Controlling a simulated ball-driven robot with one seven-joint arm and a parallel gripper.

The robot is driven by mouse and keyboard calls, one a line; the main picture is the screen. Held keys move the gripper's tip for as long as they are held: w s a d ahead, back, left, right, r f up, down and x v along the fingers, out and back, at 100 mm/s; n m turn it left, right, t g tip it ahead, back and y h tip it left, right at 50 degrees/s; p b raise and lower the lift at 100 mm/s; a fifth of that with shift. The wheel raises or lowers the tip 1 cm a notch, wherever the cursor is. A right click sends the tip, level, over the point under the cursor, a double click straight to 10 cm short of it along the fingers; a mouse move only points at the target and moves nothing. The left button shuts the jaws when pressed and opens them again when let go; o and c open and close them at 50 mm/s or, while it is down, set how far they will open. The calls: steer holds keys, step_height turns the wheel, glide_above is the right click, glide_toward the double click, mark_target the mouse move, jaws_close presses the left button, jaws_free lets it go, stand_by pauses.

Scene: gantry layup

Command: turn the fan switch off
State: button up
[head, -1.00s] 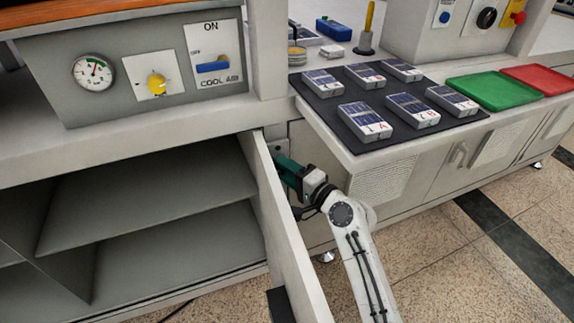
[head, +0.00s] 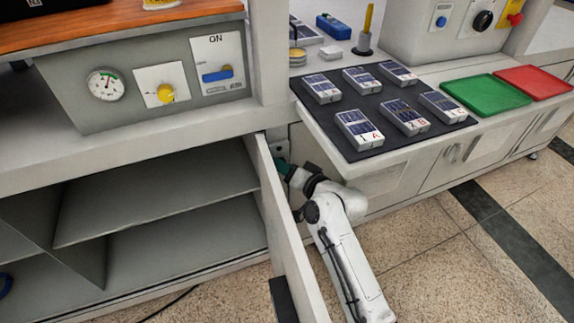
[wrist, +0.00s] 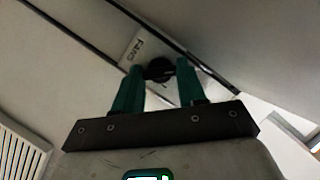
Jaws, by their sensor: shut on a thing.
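The fan switch is a round black knob (wrist: 158,69) on a light plate marked "FANS" (wrist: 136,47) in the wrist view. My gripper (wrist: 170,72) has two green fingers, one on each side of the knob, shut on it. The fingers hide the knob's sides, and I cannot tell which way it is turned. In the head view my gripper (head: 283,163) is at the cabinet front, just behind the open door. The switch plate (head: 281,147) shows there only in part, and the knob is hidden.
The open cabinet door (head: 283,230) stands close to the left of my arm. The worktop with a dark mat (head: 350,100) and several labelled packs overhangs at the right. A green tray (head: 487,95) and a red tray (head: 533,82) lie farther right. The floor at the right is clear.

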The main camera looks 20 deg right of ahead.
steer(key=shift+f, duration=0.2)
stand_by(0.3)
steer(key=o, duration=0.8)
steer(key=shift+r, duration=0.1)
steer(key=p+v, duration=0.1)
steer(key=v, duration=1)
steer(key=shift+w, duration=0.1)
